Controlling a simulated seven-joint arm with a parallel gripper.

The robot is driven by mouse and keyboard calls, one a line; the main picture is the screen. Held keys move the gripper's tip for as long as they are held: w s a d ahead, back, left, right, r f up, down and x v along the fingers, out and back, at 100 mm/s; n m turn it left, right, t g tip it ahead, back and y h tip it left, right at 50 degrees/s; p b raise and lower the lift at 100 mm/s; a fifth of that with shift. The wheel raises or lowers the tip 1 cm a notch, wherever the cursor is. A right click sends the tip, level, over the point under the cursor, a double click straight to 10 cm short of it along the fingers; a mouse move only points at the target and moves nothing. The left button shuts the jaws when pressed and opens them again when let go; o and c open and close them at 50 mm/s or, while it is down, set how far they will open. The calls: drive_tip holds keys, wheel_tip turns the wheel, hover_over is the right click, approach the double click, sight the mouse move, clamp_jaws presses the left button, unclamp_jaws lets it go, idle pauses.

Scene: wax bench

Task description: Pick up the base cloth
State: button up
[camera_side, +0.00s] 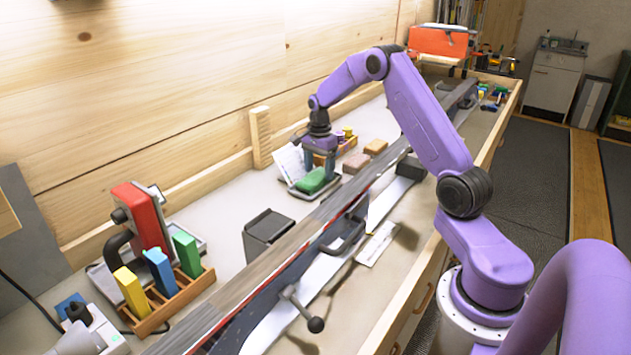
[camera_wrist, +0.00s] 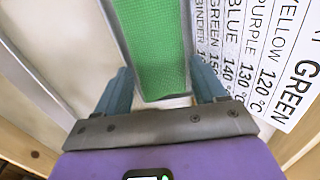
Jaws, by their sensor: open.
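A green textured pad (camera_side: 312,182), which I take to be the base cloth, lies in a shallow grey tray (camera_side: 338,181) on the bench. It also shows in the wrist view (camera_wrist: 155,45) as a long green strip between two grey rims. My gripper (camera_side: 319,170) points down over the pad. In the wrist view my gripper (camera_wrist: 163,72) is open, with one blue-grey finger on each side of the pad's near end. Nothing is held. I cannot tell how much height remains between the fingertips and the pad.
A printed temperature card (camera_wrist: 270,55) lies beside the tray. Brown blocks (camera_side: 356,163) and a small wooden box (camera_side: 347,146) sit close by. A long ski (camera_side: 285,262) runs along the bench in front. A dark box (camera_side: 268,230) and a rack of coloured blocks (camera_side: 175,300) stand left.

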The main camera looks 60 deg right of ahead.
drive_tip(key=shift+f, duration=0.55)
drive_tip(key=c, duration=0.7)
drive_tip(key=shift+r, duration=0.1)
drive_tip(key=shift+r, duration=0.55)
wheel_tip(320, 180, up, 2)
drive_tip(key=shift+r, duration=0.15)
drive_tip(key=s+a+r, duration=0.6)
drive_tip(key=s+r, duration=0.3)
drive_tip(key=s, duration=0.3)
drive_tip(key=shift+s+r, duration=0.25)
drive_tip(key=shift+s, duration=0.1)
